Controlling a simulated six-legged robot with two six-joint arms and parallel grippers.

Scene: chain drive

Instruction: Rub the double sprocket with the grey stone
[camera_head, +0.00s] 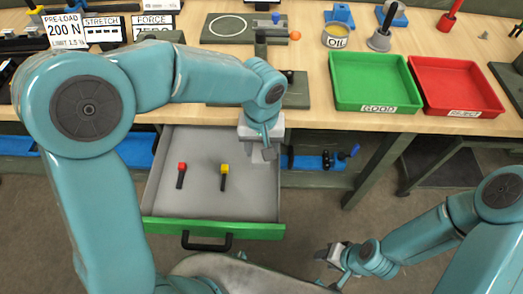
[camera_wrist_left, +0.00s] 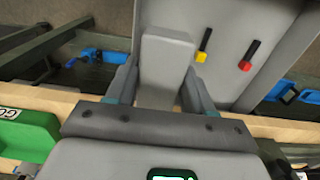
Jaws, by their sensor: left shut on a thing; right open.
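My left gripper (camera_head: 266,153) points down over the back right corner of the open drawer. In the left wrist view its fingers (camera_wrist_left: 160,92) are shut on a grey block, which I take as the grey stone (camera_wrist_left: 167,58). In the head view the gripper partly hides the stone. I cannot pick out the double sprocket; my left arm covers part of the bench. My right gripper (camera_head: 328,258) is open and low at the front, away from the bench and right of the drawer.
The drawer (camera_head: 210,207) holds a red-capped tool (camera_head: 181,174) and a yellow-capped tool (camera_head: 224,175). On the bench are a green GOOD tray (camera_head: 375,107), a red tray (camera_head: 458,112) and an OIL tin (camera_head: 336,37). A dark fixture (camera_head: 293,96) stands partly behind my left arm.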

